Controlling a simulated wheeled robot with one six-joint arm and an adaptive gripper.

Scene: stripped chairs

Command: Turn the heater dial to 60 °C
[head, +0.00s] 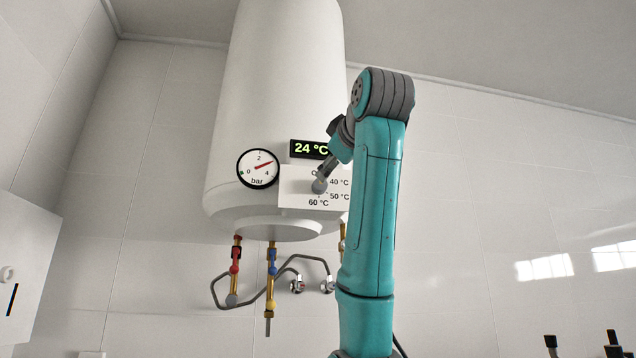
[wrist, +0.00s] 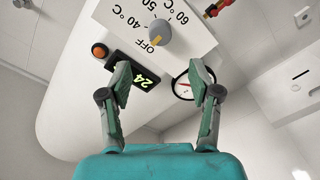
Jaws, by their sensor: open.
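The heater dial (wrist: 160,32) is a round grey knob with a yellow pointer mark turned toward OFF. Around it the white panel (wrist: 195,40) is printed OFF, 40, 50 and 60 °C. In the head view the dial (head: 319,187) is partly covered by my gripper. The display (head: 309,149) reads 24 °C; it also shows in the wrist view (wrist: 143,82). My gripper (wrist: 160,75) is open and empty, its two fingers wide apart. The dial lies ahead of the fingers in the picture, and I see no contact in the wrist view.
The white heater tank (head: 280,90) hangs on the tiled wall. A pressure gauge (head: 258,168) is left of the panel, and an orange lamp (wrist: 99,50) is beside the display. Pipes with a red valve (head: 235,260) and a blue valve (head: 271,262) hang below.

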